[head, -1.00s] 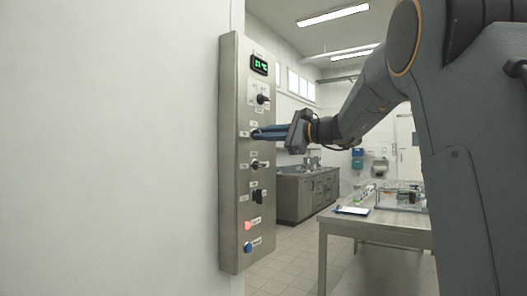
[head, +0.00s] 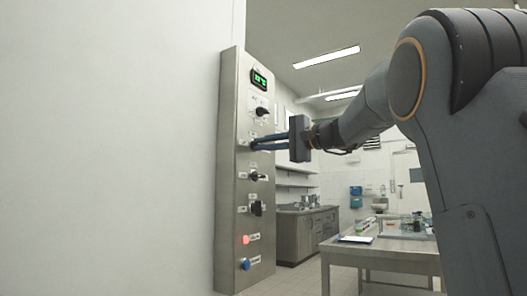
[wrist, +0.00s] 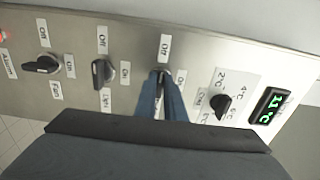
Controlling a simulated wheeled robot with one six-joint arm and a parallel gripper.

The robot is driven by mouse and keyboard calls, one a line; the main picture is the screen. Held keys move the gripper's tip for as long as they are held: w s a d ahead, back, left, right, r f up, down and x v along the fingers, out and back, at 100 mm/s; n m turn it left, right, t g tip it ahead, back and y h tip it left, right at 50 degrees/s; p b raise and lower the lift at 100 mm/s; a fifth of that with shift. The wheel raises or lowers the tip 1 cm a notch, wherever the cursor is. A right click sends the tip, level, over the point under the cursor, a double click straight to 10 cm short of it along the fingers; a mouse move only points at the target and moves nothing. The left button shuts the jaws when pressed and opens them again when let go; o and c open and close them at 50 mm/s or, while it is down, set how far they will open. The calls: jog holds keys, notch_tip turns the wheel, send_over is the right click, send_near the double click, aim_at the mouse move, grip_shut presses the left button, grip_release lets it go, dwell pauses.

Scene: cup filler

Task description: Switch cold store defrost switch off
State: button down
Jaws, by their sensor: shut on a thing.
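The steel control panel (head: 232,200) stands on the white wall, left of my arm in the head view. My gripper (head: 254,145) reaches it with its blue fingers, on the second control from the top. In the wrist view, my gripper (wrist: 160,76) is shut on that switch, which is mostly hidden between the fingertips. An "Off" label (wrist: 165,46) shows just beyond the fingertips and another label (wrist: 180,77) beside them. The switch's own name label and its pointer direction cannot be made out.
Next to the held switch are a temperature dial (wrist: 221,104), a green display (wrist: 269,105) reading 11°C, a black light knob (wrist: 102,72) and a fan knob (wrist: 42,65). A red lamp (head: 245,240) and blue button (head: 246,264) sit lower. A steel table (head: 375,252) stands at right.

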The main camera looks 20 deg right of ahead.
dwell(0.4)
jog(key=c, duration=1.8)
grip_release()
jog(key=shift+c, duration=0.2)
jog(key=shift+s+d, duration=0.1)
jog(key=v, duration=0.7)
jog(key=shift+s+d, duration=0.2)
jog(key=shift+s, duration=0.05)
jog(key=shift+a+f, duration=0.1)
